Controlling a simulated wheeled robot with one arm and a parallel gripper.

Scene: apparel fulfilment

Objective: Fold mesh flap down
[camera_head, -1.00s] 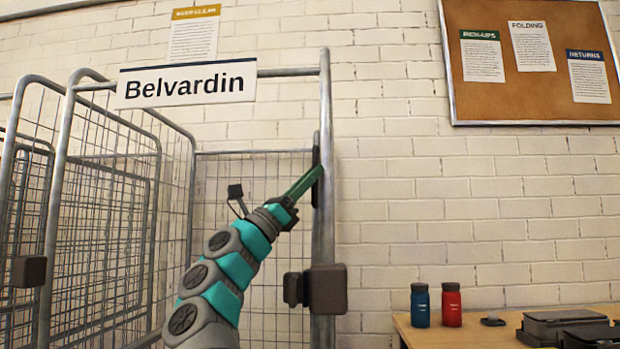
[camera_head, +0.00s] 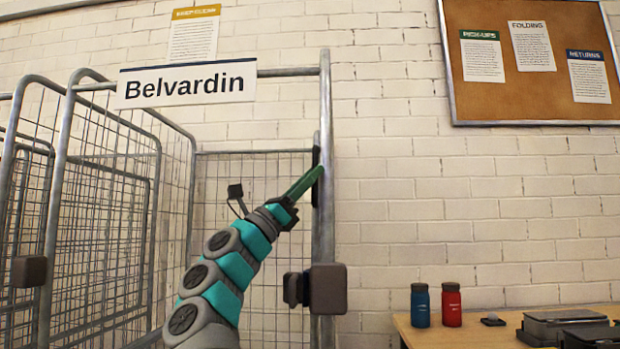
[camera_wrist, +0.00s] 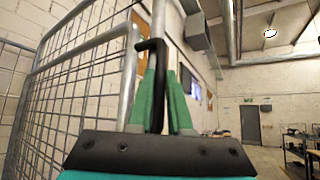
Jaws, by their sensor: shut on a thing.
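The roll cage labelled Belvardin has a grey tubular frame (camera_head: 326,110) and wire mesh panels. A mesh panel (camera_head: 235,240) stands upright at the back of the cage. My gripper (camera_head: 318,172) has green fingers and reaches up to the cage's right post. It is shut on a dark handle (camera_head: 316,150) beside that post. In the wrist view the fingers (camera_wrist: 161,75) close around the dark handle (camera_wrist: 152,46), with the grey post right behind it. The mesh (camera_wrist: 75,70) rises at the left there. Which panel carries the handle cannot be told.
Dark blocks (camera_head: 328,290) sit low on the right post, close to my arm. A table (camera_head: 460,338) at the lower right holds a blue bottle (camera_head: 420,305), a red bottle (camera_head: 451,305) and dark cases. The brick wall is behind. Open floor shows at the wrist view's right.

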